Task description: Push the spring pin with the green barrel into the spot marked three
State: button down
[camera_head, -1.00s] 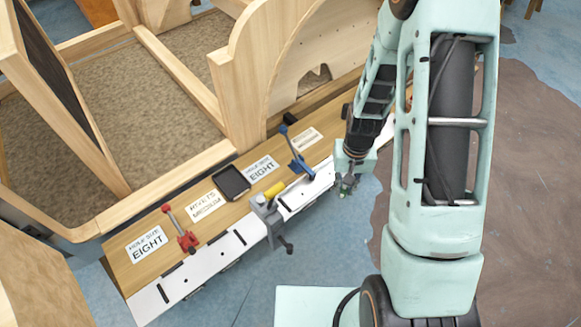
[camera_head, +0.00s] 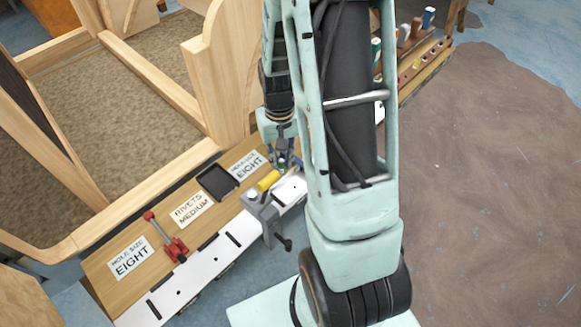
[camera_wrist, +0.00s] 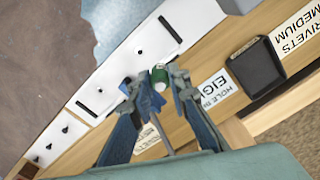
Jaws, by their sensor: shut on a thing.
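My gripper (camera_wrist: 154,84) is shut on the spring pin with the green barrel (camera_wrist: 159,75), seen between the fingertips in the wrist view. In the head view my gripper (camera_head: 284,165) is over the front of the bench, near the yellow-handled grey clamp, partly hidden by my arm. The white strip (camera_wrist: 112,75) along the bench edge has dark slots and small holes. No mark reading three is legible.
The wooden bench top (camera_head: 105,269) carries a red clamp (camera_head: 168,240), a grey clamp with a yellow handle (camera_head: 262,205), a black tray (camera_head: 217,182) and labels. A wooden frame stands behind. A rack (camera_head: 425,62) with coloured handles is at upper right. Floor in front is clear.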

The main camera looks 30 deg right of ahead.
jog(key=d, duration=0.1)
jog(key=s+d+r+b, duration=0.1)
jog(key=d, duration=0.1)
jog(key=shift+s+d+r+m+b, duration=0.15)
jog(key=shift+s+m+b, duration=0.15)
jog(key=shift+s+b, duration=0.1)
jog(key=shift+f+b, duration=2.35)
jog(key=shift+f, duration=0.55)
jog(key=shift+f+b, duration=1.45)
jog(key=shift+f, duration=0.4)
jog(key=c, duration=1.7)
grip_release()
jog(key=shift+r, duration=0.1)
jog(key=shift+c, duration=0.2)
